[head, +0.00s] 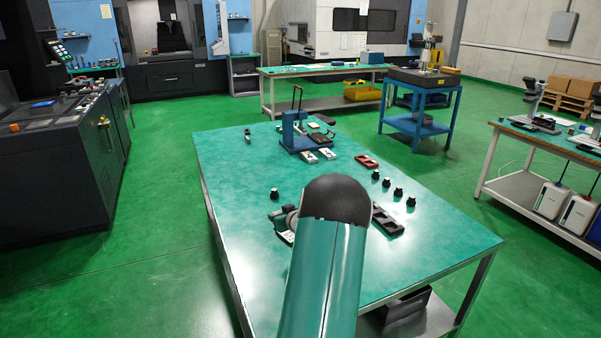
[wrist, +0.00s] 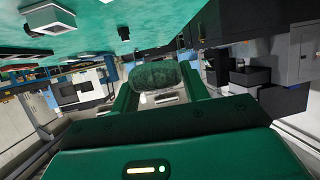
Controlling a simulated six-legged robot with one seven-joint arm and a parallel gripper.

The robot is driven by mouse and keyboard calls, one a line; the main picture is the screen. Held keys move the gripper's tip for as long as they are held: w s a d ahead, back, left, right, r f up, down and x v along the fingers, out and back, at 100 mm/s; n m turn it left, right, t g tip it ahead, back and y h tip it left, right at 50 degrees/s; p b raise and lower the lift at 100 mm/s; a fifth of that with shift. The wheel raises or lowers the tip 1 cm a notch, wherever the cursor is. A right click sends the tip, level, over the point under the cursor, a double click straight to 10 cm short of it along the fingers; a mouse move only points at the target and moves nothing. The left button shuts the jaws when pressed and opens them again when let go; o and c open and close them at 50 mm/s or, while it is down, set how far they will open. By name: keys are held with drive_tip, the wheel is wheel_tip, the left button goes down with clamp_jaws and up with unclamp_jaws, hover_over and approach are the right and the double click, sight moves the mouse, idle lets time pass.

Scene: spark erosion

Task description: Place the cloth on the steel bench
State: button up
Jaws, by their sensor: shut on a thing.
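The cloth (wrist: 155,74) shows in the wrist view as a dark green, mottled, bunched piece. It sits between the two green fingers of my gripper (wrist: 160,80), which is shut on it. In the head view my arm hides the cloth and the fingers. The large bench (head: 236,172) with a green top and steel legs lies in front of me, and my arm reaches over its near part. In the wrist view a green surface with things on it fills the top. I cannot tell the cloth's height above the bench.
A blue stand (head: 293,132), several black knobs (head: 398,193), a red block (head: 367,161) and a dark tray (head: 386,221) are on the bench. A lone black knob (head: 274,194) is left of my arm. The bench's left part and right front are clear.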

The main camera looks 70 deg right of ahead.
drive_tip(key=s+d+r+m+g+h, duration=0.1)
drive_tip(key=s+d+r, duration=0.2)
drive_tip(key=s+d, duration=0.35)
drive_tip(key=w+a+f, duration=0.1)
drive_tip(key=a+f, duration=0.2)
drive_tip(key=a, duration=0.1)
drive_tip(key=a+f, duration=0.3)
drive_tip(key=a, duration=0.2)
drive_tip(key=w+a+f, duration=0.1)
drive_tip(key=a+f, duration=0.2)
drive_tip(key=a, duration=0.1)
drive_tip(key=shift+w+a+f, duration=0.1)
drive_tip(key=shift+w+a, duration=0.25)
drive_tip(key=shift+w+a+f, duration=0.1)
drive_tip(key=shift+a+f, duration=0.1)
drive_tip(key=shift+f, duration=0.1)
drive_tip(key=shift+w+a+f, duration=0.1)
drive_tip(key=shift+a+f, duration=0.1)
drive_tip(key=shift+f, duration=1.45)
drive_tip(key=shift+f, duration=0.25)
drive_tip(key=shift+f, duration=0.2)
